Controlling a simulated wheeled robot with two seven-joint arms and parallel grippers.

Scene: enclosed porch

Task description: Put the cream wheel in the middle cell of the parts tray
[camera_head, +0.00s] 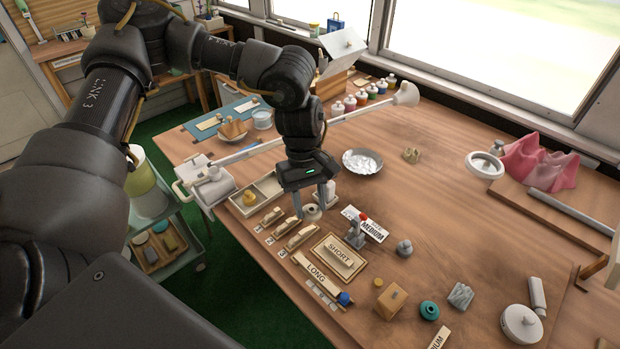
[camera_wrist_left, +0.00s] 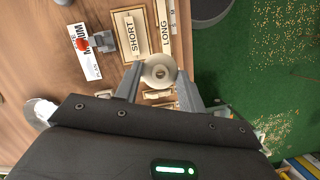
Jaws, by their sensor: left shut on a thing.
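The cream wheel (camera_head: 313,213) is a small pale disc with a central hole. My left gripper (camera_head: 311,207) is shut on it, and the wheel shows between the fingertips in the left wrist view (camera_wrist_left: 158,71). It is above the wooden table; the exact height is hard to tell. The parts tray (camera_head: 262,208) is a pale, divided tray at the table's left edge, left of my gripper in the head view. My gripper and arm hide the tray's right end. My right gripper is not in view.
Wooden blocks (camera_head: 302,236) stand in a row in front of the tray. A SHORT board (camera_head: 338,257), a LONG strip (camera_head: 316,277) and a small red-topped clamp (camera_head: 355,234) lie close to the gripper.

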